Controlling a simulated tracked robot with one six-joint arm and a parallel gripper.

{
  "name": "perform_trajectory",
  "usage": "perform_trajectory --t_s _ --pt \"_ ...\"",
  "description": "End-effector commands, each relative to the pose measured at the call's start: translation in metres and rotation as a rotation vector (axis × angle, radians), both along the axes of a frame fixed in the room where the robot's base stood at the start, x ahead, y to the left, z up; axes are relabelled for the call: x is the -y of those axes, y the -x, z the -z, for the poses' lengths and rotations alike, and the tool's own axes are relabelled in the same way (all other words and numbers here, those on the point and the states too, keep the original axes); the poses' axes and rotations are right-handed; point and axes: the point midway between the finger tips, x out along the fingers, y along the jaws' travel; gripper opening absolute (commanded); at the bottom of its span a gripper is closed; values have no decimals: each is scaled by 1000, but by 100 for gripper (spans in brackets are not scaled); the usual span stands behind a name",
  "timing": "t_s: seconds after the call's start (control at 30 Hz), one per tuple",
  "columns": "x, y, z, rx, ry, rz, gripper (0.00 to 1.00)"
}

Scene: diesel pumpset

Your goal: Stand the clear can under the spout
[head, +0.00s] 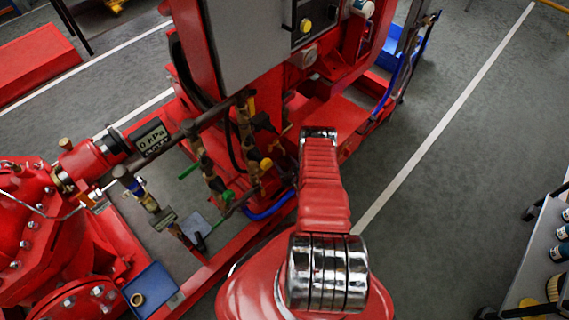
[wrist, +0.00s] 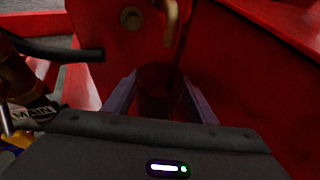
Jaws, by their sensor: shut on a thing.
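The clear can (wrist: 157,92) shows dimly in the wrist view, tinted dark red by the frame behind it. My gripper (wrist: 160,86) is shut on it, with one grey finger on each side. A curved brass spout (wrist: 171,22) hangs from the top of the wrist view, above and slightly right of the can. The spout's end appears near the can's top; I cannot tell the exact gap in depth. The can's base is hidden behind the gripper body. In the head view my own arm hides the gripper and can.
A black bar (wrist: 65,50) juts in from the left in the wrist view, near a MAIN tag (wrist: 32,112). Red frame walls stand close behind and right. In the head view, valves and pipes (head: 215,180) crowd the left; grey floor (head: 450,190) is open right.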

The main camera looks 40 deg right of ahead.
Motion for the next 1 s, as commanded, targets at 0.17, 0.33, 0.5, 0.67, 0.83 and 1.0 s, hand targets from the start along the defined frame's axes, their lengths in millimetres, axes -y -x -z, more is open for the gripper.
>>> perform_trajectory --t_s 0.17,0.33,0.5,0.67,0.83,1.0 --pt "0 0 2 0 0 0 28" --pt "0 0 3 0 0 0 28" --pt "0 0 5 0 0 0 28" --pt "0 0 5 0 0 0 57" --pt "0 0 5 0 0 1 69" --pt "1 0 5 0 1 4 74"
